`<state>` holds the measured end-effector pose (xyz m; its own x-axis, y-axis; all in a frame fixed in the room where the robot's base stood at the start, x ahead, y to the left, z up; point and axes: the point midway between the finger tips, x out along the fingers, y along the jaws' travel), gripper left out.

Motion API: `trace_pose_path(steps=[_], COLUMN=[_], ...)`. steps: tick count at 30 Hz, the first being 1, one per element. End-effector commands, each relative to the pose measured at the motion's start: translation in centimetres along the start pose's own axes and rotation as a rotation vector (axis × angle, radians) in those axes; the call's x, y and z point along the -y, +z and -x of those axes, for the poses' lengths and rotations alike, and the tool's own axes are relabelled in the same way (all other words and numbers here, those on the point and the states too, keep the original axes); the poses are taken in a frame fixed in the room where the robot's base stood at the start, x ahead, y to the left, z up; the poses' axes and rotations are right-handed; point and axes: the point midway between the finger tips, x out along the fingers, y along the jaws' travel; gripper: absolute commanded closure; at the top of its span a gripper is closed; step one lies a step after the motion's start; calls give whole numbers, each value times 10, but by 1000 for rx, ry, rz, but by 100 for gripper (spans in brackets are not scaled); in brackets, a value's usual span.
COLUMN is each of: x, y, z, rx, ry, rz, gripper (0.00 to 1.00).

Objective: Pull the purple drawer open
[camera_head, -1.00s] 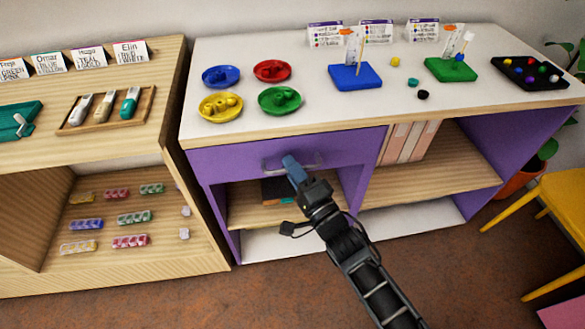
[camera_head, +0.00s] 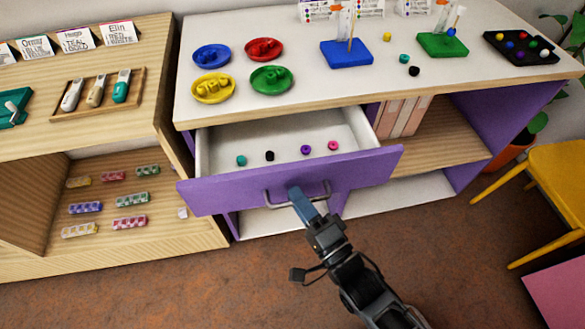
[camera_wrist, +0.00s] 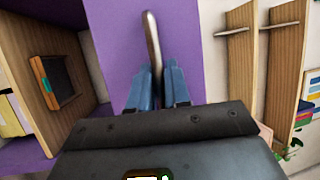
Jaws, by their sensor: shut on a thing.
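The purple drawer (camera_head: 240,191) stands pulled out from under the white-topped table in the head view. Its white inside shows, with a teal, a black, a purple and a pink bead on its floor. A grey metal bar handle (camera_head: 327,188) is on its front. My gripper (camera_head: 299,195) is shut on the handle near its middle. In the wrist view, the handle (camera_wrist: 152,40) runs down between the blue fingertips of my gripper (camera_wrist: 155,80), against the purple front. The part of the handle between the fingers is hidden.
On the tabletop are coloured dishes such as the red one (camera_head: 263,50), a blue board (camera_head: 346,54), a green board (camera_head: 442,45) and a black bead tray (camera_head: 520,47). A yellow chair (camera_head: 560,185) stands at the right. The floor (camera_head: 220,290) in front is clear.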

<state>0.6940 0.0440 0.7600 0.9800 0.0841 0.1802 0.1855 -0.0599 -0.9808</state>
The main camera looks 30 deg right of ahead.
Motion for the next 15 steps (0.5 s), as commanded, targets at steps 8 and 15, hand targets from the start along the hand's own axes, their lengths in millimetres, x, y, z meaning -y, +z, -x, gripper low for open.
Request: trace_pose_path(steps=[8,15], x=[11,16], y=[23,33], z=[57,82], rx=[1,0], ry=[5,4], rz=[-1,0], gripper=[100,100])
